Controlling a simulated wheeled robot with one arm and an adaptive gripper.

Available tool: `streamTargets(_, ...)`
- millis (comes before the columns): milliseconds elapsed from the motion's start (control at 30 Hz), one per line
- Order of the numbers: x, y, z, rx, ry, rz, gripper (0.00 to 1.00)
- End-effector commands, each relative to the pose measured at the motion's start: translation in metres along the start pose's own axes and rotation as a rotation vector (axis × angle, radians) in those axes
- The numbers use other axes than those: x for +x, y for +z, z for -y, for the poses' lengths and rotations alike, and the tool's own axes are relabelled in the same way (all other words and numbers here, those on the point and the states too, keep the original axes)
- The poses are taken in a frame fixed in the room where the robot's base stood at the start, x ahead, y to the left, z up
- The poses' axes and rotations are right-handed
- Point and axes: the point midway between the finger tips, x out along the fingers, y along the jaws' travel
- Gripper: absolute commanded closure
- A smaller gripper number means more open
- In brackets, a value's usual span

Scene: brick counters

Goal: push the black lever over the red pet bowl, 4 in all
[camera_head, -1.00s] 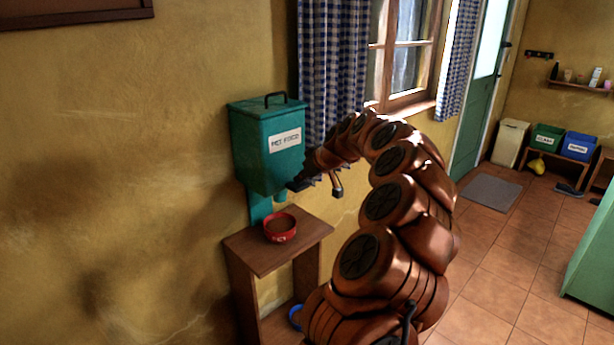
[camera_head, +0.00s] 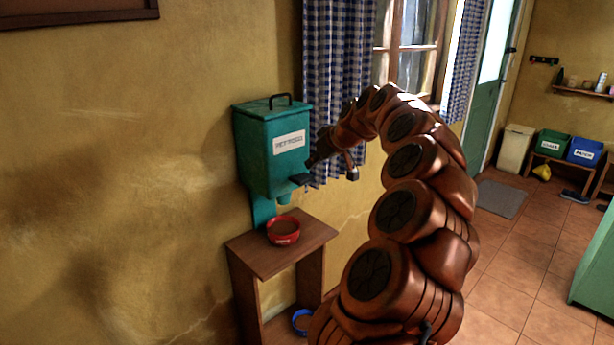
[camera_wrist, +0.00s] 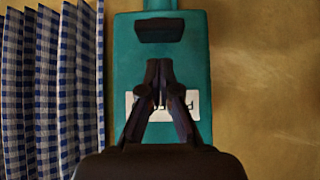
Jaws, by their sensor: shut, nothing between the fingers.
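The green pet food dispenser (camera_head: 262,170) hangs on the wall, its label facing out. Its black lever (camera_head: 300,180) sticks out low on the front; in the wrist view the lever (camera_wrist: 160,30) appears at the top, beyond my fingertips. The red pet bowl (camera_head: 283,238) stands below the spout on a small wooden stand and holds something brown. My gripper (camera_head: 309,163) is in front of the dispenser, slightly above the lever. In the wrist view my gripper (camera_wrist: 160,66) has its fingertips together, empty, with a visible gap to the lever.
The wooden stand (camera_head: 265,262) has a blue bowl (camera_head: 302,322) on its lower level. A checked curtain (camera_head: 333,60) hangs right of the dispenser, close to my arm. The tiled floor (camera_head: 530,260) is open to the right.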

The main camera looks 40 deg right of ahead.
Motion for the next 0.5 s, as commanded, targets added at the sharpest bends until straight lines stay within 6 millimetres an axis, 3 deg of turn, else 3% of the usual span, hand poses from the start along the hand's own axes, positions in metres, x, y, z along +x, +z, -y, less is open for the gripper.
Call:
streamTargets(300, -0.049, 0.0, -0.001, 0.002, 0.002, -0.003, 1.0)
streamTargets(500, -0.061, 0.0, 0.0, 0.001, 0.0, -0.002, 1.0)
